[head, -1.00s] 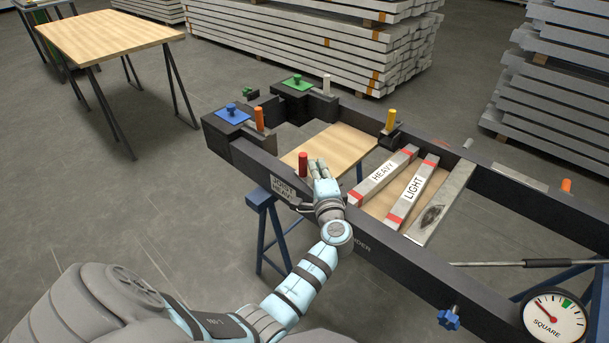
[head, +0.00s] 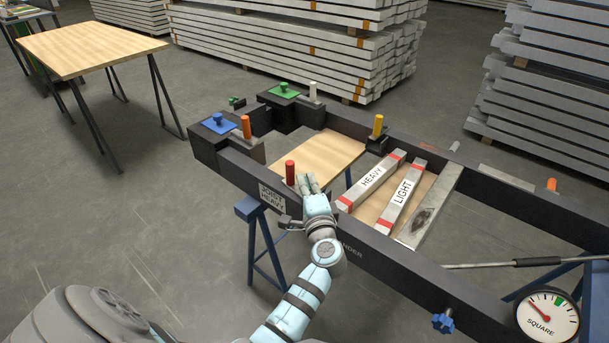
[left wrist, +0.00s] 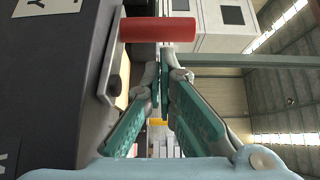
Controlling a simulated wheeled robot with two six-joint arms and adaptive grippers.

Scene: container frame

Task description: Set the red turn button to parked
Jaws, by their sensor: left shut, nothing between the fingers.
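In the left wrist view the red cylinder (left wrist: 158,30) lies across the top of the picture, just beyond the fingertips. My left gripper (head: 308,184) is shut and empty, close to the right of the red cylinder. In the left wrist view its fingertips (left wrist: 161,72) meet with nothing between them. Whether they touch the red cylinder is unclear. My right gripper is not in view.
The dark frame (head: 395,268) holds a wooden board (head: 318,152) and bars marked HEAVY (head: 372,178) and LIGHT (head: 403,192). Orange (head: 246,127), yellow (head: 377,126) and white (head: 313,92) pegs stand around it. A gauge (head: 547,316) sits at lower right.

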